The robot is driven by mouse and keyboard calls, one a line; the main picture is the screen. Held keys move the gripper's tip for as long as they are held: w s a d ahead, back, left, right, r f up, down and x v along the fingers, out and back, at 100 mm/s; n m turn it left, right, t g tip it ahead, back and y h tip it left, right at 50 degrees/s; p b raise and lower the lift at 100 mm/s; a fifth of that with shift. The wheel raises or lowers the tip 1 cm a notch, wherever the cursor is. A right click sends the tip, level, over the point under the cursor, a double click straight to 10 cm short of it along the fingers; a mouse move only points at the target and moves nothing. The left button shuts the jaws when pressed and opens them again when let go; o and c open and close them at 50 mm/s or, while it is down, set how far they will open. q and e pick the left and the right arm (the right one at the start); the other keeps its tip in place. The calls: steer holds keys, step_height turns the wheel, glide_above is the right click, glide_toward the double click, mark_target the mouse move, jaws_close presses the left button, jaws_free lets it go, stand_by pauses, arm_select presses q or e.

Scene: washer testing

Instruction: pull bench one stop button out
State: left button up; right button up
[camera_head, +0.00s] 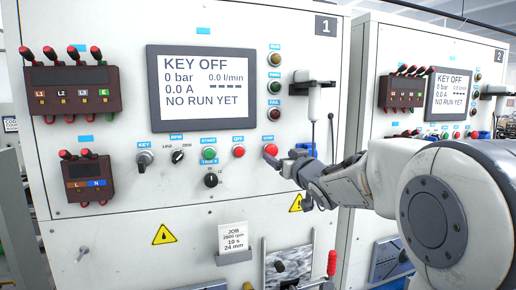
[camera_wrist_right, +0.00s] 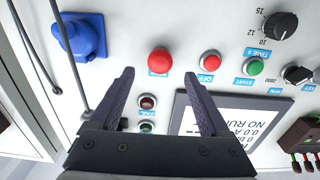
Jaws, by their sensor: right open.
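The bench one stop button (camera_head: 270,150) is a red mushroom head under a blue STOP label, at the right end of the control row on the panel marked 1. In the right wrist view the same stop button (camera_wrist_right: 160,60) shows just beyond the fingertips, roughly centred between them. My right gripper (camera_head: 283,167) comes in from the right, close to the button's lower right. In the wrist view my right gripper (camera_wrist_right: 160,75) is open and empty, its two dark fingers apart. I cannot tell whether the fingers touch the button. My left gripper is out of view.
The red OFF button (camera_head: 238,152) and green START button (camera_head: 209,153) sit to the left. A blue fitting (camera_wrist_right: 82,38) projects from the panel near the gripper in the wrist view. The display (camera_head: 203,87) reads KEY OFF. Bench 2 (camera_head: 446,95) stands at right.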

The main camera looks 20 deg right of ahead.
mark_target(272, 152)
steer(key=w+p, duration=0.1)
steer(key=w, duration=0.4)
steer(key=shift+a+p, duration=0.1)
steer(key=shift+p, duration=0.3)
jaws_close()
stand_by(1.0)
